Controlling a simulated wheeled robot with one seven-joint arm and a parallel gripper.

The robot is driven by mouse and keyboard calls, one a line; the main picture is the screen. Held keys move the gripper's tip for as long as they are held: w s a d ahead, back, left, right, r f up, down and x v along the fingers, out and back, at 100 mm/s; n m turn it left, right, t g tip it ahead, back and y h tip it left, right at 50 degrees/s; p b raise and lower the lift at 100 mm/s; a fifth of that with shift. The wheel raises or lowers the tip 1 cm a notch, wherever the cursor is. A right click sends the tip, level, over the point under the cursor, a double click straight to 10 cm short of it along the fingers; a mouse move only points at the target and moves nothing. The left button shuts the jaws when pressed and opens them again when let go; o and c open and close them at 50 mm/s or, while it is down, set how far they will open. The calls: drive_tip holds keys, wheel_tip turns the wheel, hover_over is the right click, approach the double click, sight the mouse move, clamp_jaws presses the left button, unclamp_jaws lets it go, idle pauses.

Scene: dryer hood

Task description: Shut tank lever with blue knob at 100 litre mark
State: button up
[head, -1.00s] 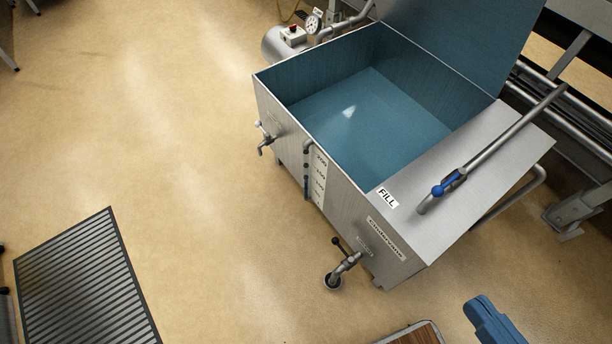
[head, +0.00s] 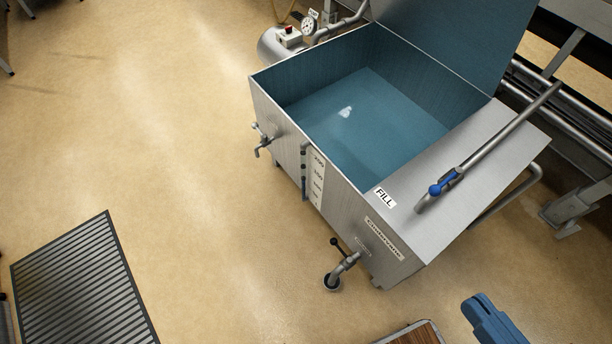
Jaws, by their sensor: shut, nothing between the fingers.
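The steel tank (head: 345,215) stands right of centre, its lid up, with water (head: 365,125) inside. On its right-hand top panel, a slanting fill pipe (head: 505,125) carries the lever with the blue knob (head: 436,190). The blue lever lies roughly along the pipe, its knob toward the pipe's lower end. The FILL label (head: 385,197) is just left of it. A sight tube with a scale (head: 317,180) is on the tank's front wall. Blue shows in the tube's lower part, but the marks are too small to read its level surely.
A tap (head: 262,140) juts from the front left. A floor grating (head: 80,285) lies at lower left. Open floor lies left of the tank.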

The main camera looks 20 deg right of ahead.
drive_tip(key=o, duration=0.4)
drive_tip(key=shift+o, duration=0.9)
drive_tip(key=shift+w+f, duration=0.15)
drive_tip(key=shift+f, duration=0.05)
drive_tip(key=shift+o, duration=0.2)
drive_tip(key=w+d+f+m+g+h, duration=0.1)
drive_tip(key=w+d+f+m+g, duration=0.1)
drive_tip(key=w+f, duration=0.2)
drive_tip(key=w+d+f+m+g+h, duration=0.1)
drive_tip(key=w+f, duration=0.4)
drive_tip(key=f, duration=0.6)
drive_tip(key=m+g, duration=0.1)
drive_tip(key=m, duration=0.1)
drive_tip(key=shift+d+m, duration=0.3)
drive_tip(key=shift+d, duration=0.1)
drive_tip(key=m+g+y, duration=0.3)
drive_tip(key=m+g, duration=0.6)
approach(452, 176)
drive_tip(key=shift+w+a+f, duration=0.15)
drive_tip(key=shift+w+f, duration=0.05)
drive_tip(key=shift+f, duration=1.05)
drive_tip(key=shift+w+a+f, duration=0.1)
drive_tip(key=shift+w+f, duration=0.05)
drive_tip(key=shift+f, duration=1.15)
drive_tip(key=shift+w+a+f, duration=0.15)
drive_tip(key=shift+w+f, duration=0.05)
drive_tip(key=shift+f, duration=1.05)
drive_tip(key=shift+c, duration=0.4)
clamp_jaws()
